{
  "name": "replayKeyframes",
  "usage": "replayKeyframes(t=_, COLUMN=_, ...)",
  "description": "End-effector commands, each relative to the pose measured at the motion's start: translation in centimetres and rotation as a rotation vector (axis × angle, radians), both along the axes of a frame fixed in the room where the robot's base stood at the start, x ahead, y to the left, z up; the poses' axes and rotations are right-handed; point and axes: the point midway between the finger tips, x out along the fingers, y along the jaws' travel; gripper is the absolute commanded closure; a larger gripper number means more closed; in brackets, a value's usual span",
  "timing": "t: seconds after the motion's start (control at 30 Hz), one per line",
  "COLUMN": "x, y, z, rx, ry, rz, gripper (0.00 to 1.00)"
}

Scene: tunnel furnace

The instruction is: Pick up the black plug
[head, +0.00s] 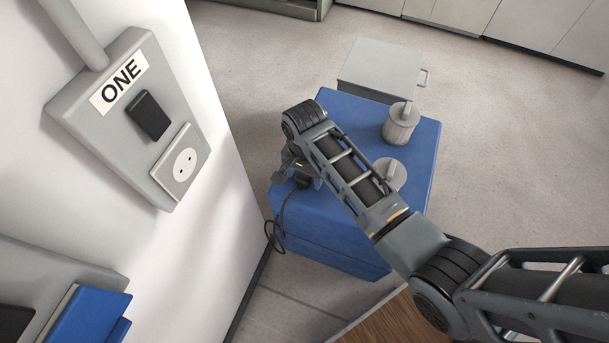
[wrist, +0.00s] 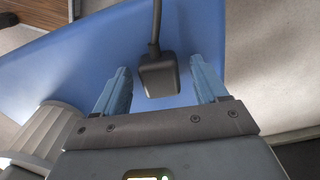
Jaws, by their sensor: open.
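The black plug (wrist: 158,75) shows in the wrist view, on or just above the blue surface, with its cable running up toward the top edge. My gripper (wrist: 164,82) is open, with one blue finger on each side of the plug and a visible gap to both. In the head view my gripper (head: 292,176) is over the left part of the blue cabinet (head: 408,160). There the plug is mostly hidden by my gripper, and its black cable (head: 276,230) hangs over the cabinet's left edge.
A grey ribbed cylinder (head: 401,128) stands on the cabinet, with another grey round object (head: 391,173) partly behind my arm. A grey box with a handle (head: 382,65) is behind. On the left wall are a panel labelled ONE (head: 125,85) and a white socket (head: 181,165).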

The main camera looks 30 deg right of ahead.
Motion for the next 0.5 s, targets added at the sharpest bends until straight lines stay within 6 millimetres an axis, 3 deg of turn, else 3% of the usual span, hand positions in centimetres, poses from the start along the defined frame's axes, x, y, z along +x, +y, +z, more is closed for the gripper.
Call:
replayKeyframes(t=0.2, x=0.02, y=0.0, z=-0.05, rx=0.001, ry=-0.001, rz=0.0, gripper=0.28)
replayKeyframes(t=0.5, x=0.02, y=-0.01, z=-0.03, rx=0.001, ry=-0.001, rz=0.0, gripper=0.56)
